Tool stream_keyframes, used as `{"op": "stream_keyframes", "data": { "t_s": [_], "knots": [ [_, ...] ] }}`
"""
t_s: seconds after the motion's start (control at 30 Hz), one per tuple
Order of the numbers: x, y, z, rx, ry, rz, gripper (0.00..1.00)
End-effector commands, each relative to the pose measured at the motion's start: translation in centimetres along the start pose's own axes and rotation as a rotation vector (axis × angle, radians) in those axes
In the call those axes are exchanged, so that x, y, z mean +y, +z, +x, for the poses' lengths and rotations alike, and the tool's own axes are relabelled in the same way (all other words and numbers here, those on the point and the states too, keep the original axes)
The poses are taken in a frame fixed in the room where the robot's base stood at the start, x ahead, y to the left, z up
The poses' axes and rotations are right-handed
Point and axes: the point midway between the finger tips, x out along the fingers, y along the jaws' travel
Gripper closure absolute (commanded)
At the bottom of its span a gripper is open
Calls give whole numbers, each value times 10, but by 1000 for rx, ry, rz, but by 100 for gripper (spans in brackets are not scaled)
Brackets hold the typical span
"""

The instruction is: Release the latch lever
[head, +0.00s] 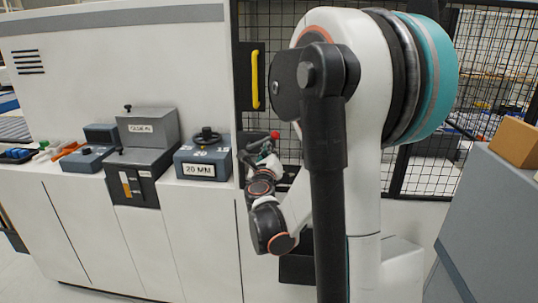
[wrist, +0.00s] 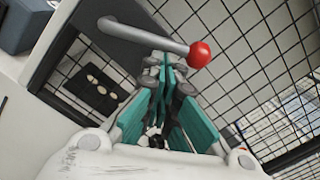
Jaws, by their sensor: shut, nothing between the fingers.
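The latch lever (wrist: 140,33) is a grey rod with a bend near its left end and a red ball knob (wrist: 200,54) at its right end. It crosses the wrist view just beyond my fingertips. My gripper (wrist: 165,66) is shut and empty, its teal-sided fingers pointing at the rod just left of the knob. I cannot tell whether the fingertips touch the rod. In the head view the red knob (head: 275,134) shows small just above my gripper (head: 262,158), and most of the lever is hidden there.
A black mesh fence (head: 425,165) stands behind the lever, with a yellow handle (head: 255,80) on a dark post. A grey unit marked 20 MM (head: 201,169) sits on the white cabinet at left. At right are a grey cabinet (head: 490,210) and a brown box (head: 517,142).

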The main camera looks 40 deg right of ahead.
Motion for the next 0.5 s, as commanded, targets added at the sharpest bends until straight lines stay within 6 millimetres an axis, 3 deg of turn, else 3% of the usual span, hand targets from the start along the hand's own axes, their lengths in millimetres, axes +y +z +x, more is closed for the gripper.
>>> {"op": "stream_keyframes", "data": {
  "t_s": [0.27,0.5],
  "knots": [
    [-8,20,1,-1,13,-242,100],
    [-9,31,2,0,13,-240,100]
  ]
}}
